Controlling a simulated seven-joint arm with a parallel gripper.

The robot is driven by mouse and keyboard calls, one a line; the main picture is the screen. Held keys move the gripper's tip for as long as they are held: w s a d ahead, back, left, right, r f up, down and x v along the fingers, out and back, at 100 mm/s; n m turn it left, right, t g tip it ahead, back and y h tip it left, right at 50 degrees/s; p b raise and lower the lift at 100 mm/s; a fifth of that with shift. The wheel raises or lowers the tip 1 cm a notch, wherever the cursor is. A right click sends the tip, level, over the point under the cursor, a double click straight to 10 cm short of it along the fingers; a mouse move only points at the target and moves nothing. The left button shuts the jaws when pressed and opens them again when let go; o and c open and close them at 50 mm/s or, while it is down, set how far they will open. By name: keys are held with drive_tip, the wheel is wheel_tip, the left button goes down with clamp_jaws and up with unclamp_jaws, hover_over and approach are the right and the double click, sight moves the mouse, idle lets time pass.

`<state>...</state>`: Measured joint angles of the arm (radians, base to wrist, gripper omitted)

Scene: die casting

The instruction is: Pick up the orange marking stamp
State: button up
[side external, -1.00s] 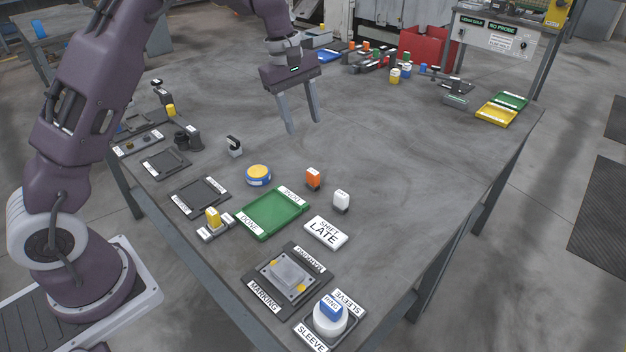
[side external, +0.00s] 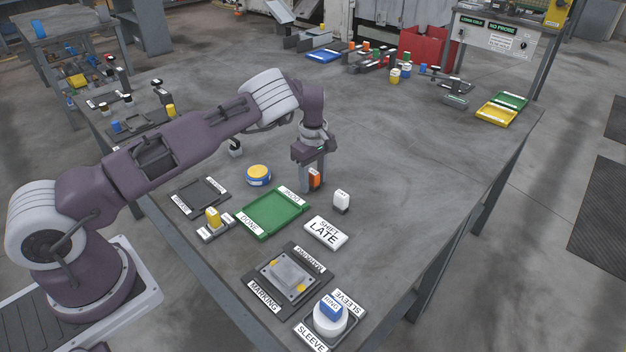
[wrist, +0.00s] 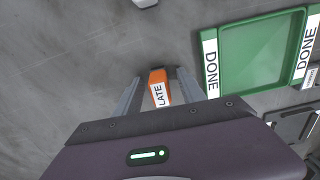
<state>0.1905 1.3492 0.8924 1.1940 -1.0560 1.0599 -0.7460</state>
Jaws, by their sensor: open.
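The orange marking stamp (side external: 315,178) stands upright on the grey table. In the wrist view the stamp (wrist: 159,88) shows a white label reading LATE. My gripper (side external: 312,184) points down at the stamp, with its fingers low near the table. In the wrist view my gripper (wrist: 155,85) is open, with one finger on each side of the stamp. A gap shows between the left finger and the stamp; the right finger looks close to it, and I cannot tell whether it touches.
A green DONE tray (side external: 272,214) lies nearby. A white stamp (side external: 341,200), a blue-and-yellow round pad (side external: 257,175) and a SHIFT LATE plate (side external: 326,232) are around it. A marking fixture (side external: 286,276) sits at the front. The table right of the white stamp is clear.

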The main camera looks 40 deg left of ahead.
clamp_jaws()
drive_tip(key=shift+r, duration=0.1)
